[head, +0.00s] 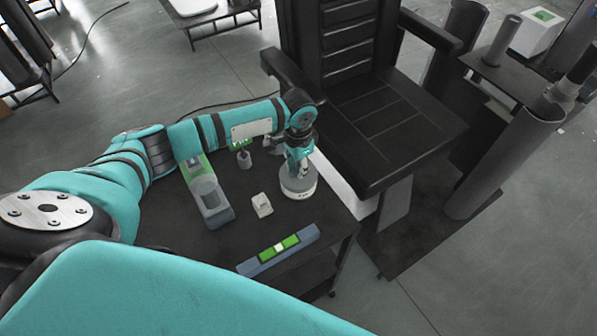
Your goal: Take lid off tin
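The round tin (298,193) stands on the dark table near its right edge. It looks whitish with a small dark mark on its side, and its top looks grey. My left gripper (299,173) points down from above, with its fingertips at the top of the tin. The gripper and wrist hide part of the tin's top. I cannot tell where lid and tin meet, or whether the fingers are closed on the lid. My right gripper is not in view.
On the table (190,236) are a small whitish block (262,205), a grey-green device (208,194), a small dark object with a green top (243,158) and a blue-grey bar with a green middle (279,249). A black chair-like structure (385,120) stands close behind the tin.

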